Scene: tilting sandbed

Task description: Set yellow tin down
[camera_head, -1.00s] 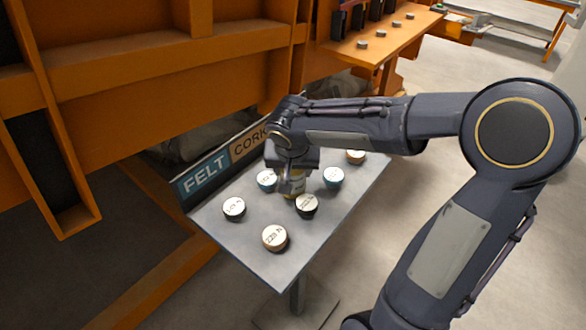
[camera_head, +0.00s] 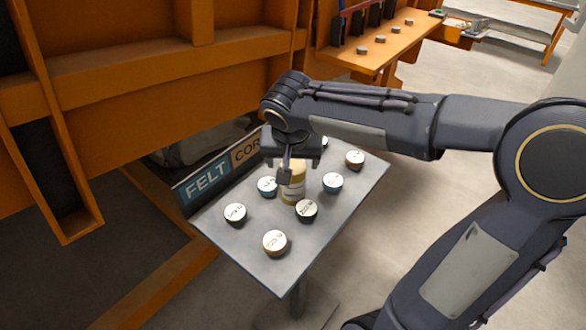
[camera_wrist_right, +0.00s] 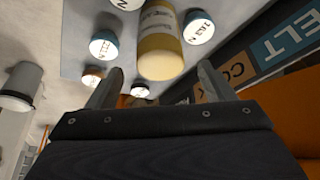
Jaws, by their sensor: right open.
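The yellow tin (camera_head: 293,188) stands upright on the grey table (camera_head: 252,253) among several low round tins in the head view. It also shows in the right wrist view (camera_wrist_right: 160,50), ahead of the fingers, with a pale label band. My right gripper (camera_head: 287,170) is open just above and beside the tin. In the wrist view its two fingers (camera_wrist_right: 158,84) are spread apart with nothing between them. My left gripper is out of view.
Low tins with white tops surround the yellow tin, including a blue one (camera_head: 267,186), a black one (camera_head: 306,210) and another blue one (camera_head: 333,182). The FELT sign (camera_head: 207,183) runs along the table's back edge. An orange frame (camera_head: 150,80) stands behind.

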